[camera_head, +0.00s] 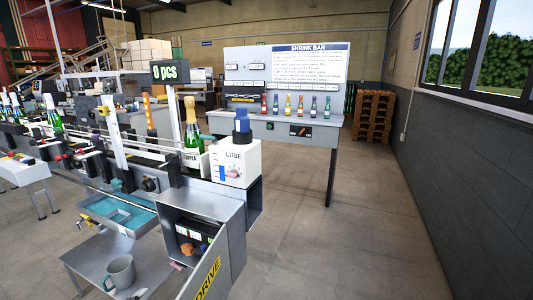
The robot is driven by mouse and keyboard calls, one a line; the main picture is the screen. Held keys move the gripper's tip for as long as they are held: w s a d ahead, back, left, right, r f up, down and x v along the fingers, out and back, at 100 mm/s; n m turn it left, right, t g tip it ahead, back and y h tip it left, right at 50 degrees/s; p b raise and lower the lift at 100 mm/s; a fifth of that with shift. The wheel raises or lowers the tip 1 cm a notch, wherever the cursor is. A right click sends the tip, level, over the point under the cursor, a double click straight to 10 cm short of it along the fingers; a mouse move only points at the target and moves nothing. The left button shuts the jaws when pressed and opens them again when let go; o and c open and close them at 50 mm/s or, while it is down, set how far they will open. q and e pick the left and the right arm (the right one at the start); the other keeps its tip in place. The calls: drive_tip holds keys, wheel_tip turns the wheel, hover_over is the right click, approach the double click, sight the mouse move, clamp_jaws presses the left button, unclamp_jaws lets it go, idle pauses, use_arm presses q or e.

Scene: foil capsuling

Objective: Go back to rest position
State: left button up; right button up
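Neither of my grippers nor any part of my arms shows in the head view. A foil-capsuling line stands on the left and centre. A green bottle with a gold foil top (192,127) stands upright at its near end. Beside the bottle is a white box labelled LUBE (236,164) with a blue item (242,124) on top.
An open cabinet marked DRIVE (208,284) projects at the lower centre. A grey mug (120,272) stands on a low metal table (92,262). A SHRINK BAR bench (326,121) with several small coloured bottles stands behind. The floor (370,235) on the right is clear.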

use_arm(q)
drive_tip(key=s+d+f+n+g+y, duration=0.5)
drive_tip(key=s+d+f+n+g, duration=0.3)
drive_tip(key=s+f, duration=0.5)
drive_tip(key=s+d+f+n+g, duration=0.2)
drive_tip(key=s+d+f+g, duration=0.1)
drive_tip(key=s+d, duration=0.4)
drive_tip(key=s+d+f+n+g+h, duration=0.1)
drive_tip(key=s+d+f+n+g, duration=0.1)
drive_tip(key=s+d, duration=0.5)
drive_tip(key=shift+s+d+f+g+h+p, duration=0.3)
drive_tip(key=shift+s+f+g+p, duration=0.15)
drive_tip(key=shift+s+f+g, duration=0.3)
use_arm(e)
drive_tip(key=shift+s, duration=0.15)
